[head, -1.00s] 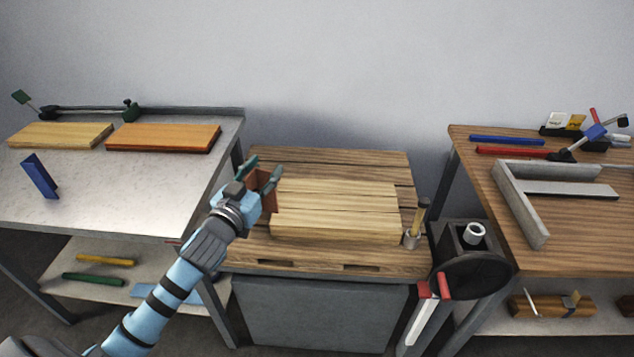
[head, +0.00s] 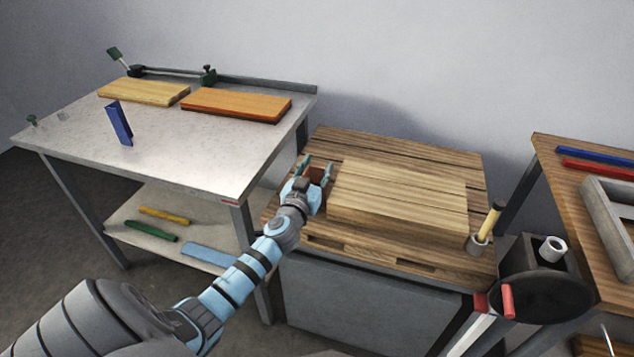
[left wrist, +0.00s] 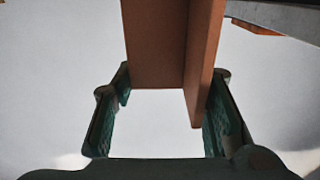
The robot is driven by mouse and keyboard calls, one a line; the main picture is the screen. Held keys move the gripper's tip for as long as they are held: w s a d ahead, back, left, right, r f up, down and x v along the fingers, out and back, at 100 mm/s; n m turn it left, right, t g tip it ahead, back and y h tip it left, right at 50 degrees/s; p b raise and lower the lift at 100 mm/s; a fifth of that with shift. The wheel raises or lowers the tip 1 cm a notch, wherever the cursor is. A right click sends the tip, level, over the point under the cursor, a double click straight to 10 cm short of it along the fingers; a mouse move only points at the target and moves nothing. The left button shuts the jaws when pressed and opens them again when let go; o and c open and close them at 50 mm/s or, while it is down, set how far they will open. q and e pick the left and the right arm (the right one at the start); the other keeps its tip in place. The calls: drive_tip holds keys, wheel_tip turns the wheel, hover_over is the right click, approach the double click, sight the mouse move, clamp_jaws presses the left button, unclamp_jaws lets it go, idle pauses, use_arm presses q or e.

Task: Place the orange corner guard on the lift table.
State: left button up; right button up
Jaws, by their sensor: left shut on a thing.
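The orange corner guard (head: 318,173), an L-shaped reddish-brown piece, is between the green fingers of my left gripper (head: 315,171). The left wrist view shows the guard (left wrist: 160,45) upright between both fingers (left wrist: 165,115), which are shut on it. In the head view it is at the left end of the pale boards, over the left part of the wooden-topped lift table (head: 400,151). The guard's lower part is hidden by the gripper, so I cannot tell whether it touches the table. My right gripper is not in view.
Pale boards (head: 400,190) are stacked on the lift table. A metal bench (head: 190,145) on the left holds a blue corner guard (head: 119,123) and two boards. A wooden bench (head: 580,205) stands right.

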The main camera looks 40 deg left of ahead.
use_arm(q)
drive_tip(key=shift+f, duration=0.8)
drive_tip(key=shift+r, duration=0.15)
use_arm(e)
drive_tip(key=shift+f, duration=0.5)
use_arm(q)
drive_tip(key=o, duration=1.2)
drive_tip(key=shift+o, duration=0.2)
